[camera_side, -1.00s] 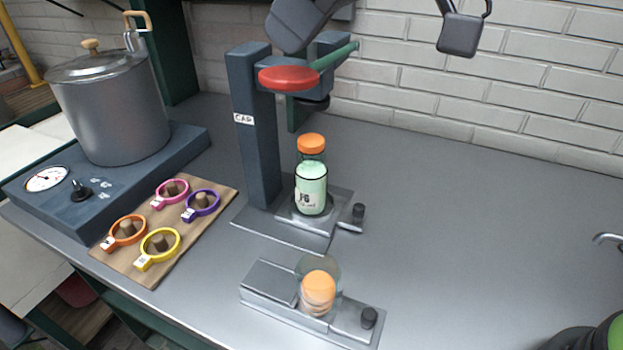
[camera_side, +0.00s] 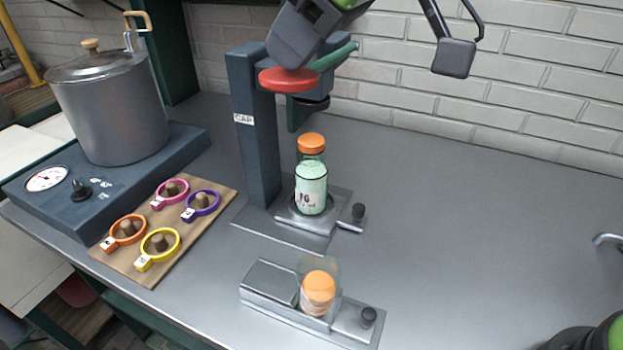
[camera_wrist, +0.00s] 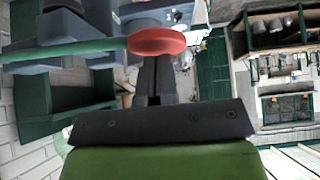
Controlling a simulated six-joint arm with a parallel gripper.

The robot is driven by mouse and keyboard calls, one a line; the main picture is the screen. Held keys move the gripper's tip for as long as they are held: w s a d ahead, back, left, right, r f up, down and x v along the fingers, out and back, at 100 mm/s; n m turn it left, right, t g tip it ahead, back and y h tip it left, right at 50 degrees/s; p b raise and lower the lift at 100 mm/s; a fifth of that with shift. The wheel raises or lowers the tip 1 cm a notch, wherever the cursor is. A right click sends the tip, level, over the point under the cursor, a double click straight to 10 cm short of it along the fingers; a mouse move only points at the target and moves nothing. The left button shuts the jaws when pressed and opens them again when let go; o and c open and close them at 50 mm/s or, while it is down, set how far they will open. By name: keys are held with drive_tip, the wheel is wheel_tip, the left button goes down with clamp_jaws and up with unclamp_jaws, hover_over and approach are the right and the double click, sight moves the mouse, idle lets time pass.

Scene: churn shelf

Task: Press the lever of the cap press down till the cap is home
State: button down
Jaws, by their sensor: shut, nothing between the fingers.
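The cap press (camera_side: 256,130) is a dark blue post labelled CAP, with a green lever (camera_side: 335,56) ending in a red round pad (camera_side: 289,79). The lever is raised. A bottle (camera_side: 311,190) with pale green contents stands upright on the press base, an orange cap (camera_side: 311,143) on its top, well below the press head (camera_side: 312,104). My gripper (camera_side: 290,62) is shut and empty, just above the red pad; I cannot tell whether they touch. In the wrist view the red pad (camera_wrist: 157,40) is beyond the shut fingers (camera_wrist: 155,85).
A wooden board (camera_side: 195,222) with several coloured rings lies left. A large pot (camera_side: 110,110) stands on a blue unit behind it. The counter right of the press is clear.

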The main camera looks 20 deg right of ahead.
sight(298, 76)
drive_tip(key=shift+f, duration=0.95)
drive_tip(key=shift+f, duration=0.8)
drive_tip(key=shift+s+f, duration=0.1)
drive_tip(key=shift+f, duration=0.7)
drive_tip(key=shift+f, duration=0.7)
